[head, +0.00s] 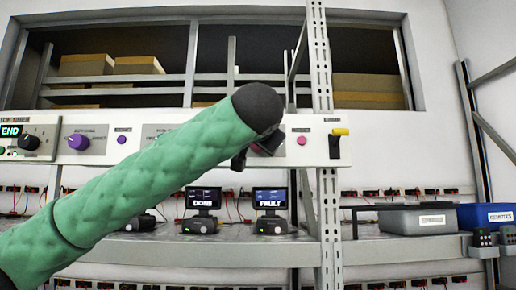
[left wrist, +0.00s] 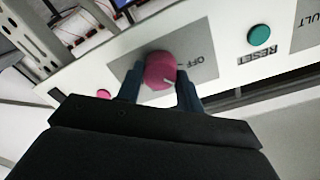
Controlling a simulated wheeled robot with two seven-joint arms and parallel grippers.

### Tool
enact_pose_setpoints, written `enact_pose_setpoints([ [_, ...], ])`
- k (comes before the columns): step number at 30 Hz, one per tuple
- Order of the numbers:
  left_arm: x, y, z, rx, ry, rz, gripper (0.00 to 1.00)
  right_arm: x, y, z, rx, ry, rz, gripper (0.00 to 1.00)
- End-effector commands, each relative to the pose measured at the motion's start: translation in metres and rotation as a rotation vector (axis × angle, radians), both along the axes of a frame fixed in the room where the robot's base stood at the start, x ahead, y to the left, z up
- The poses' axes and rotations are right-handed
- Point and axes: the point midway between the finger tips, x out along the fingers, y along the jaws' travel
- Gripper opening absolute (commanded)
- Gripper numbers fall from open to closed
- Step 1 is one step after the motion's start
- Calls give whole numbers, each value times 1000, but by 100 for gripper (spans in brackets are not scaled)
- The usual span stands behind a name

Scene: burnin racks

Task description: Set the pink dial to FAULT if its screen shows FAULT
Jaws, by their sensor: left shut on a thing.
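The pink dial (left wrist: 159,70) sits on a grey plate of the white panel (head: 349,150), with an OFF label beside it. My left gripper (left wrist: 160,88) is shut on the dial, one finger on each side. A short white mark shows on the dial's near face; which label it points at I cannot tell. In the head view my green left arm hides most of the dial, and only dark parts of the left gripper (head: 246,157) show. Below, one screen (head: 270,199) reads FAULT and the screen left of it (head: 203,199) reads DONE. My right gripper is not in view.
A purple dial (head: 78,142) and black dial (head: 29,142) are farther left on the panel. A small pink button (head: 302,140) and yellow-tipped switch (head: 340,132) are to the right. A metal upright (head: 320,60) stands close. Grey (head: 418,220) and blue bins (head: 487,216) stand at right.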

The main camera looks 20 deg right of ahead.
Motion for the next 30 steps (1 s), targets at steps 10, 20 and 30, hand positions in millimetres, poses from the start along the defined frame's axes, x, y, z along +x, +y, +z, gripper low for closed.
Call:
enact_pose_setpoints([
  [10,0,-1,-2,296,-85,0,14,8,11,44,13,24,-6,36],
  [20,-1,-2,-2,493,-142,0,14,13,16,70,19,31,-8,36],
  [30,-1,-2,-1,568,-163,-1,14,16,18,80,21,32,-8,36],
])
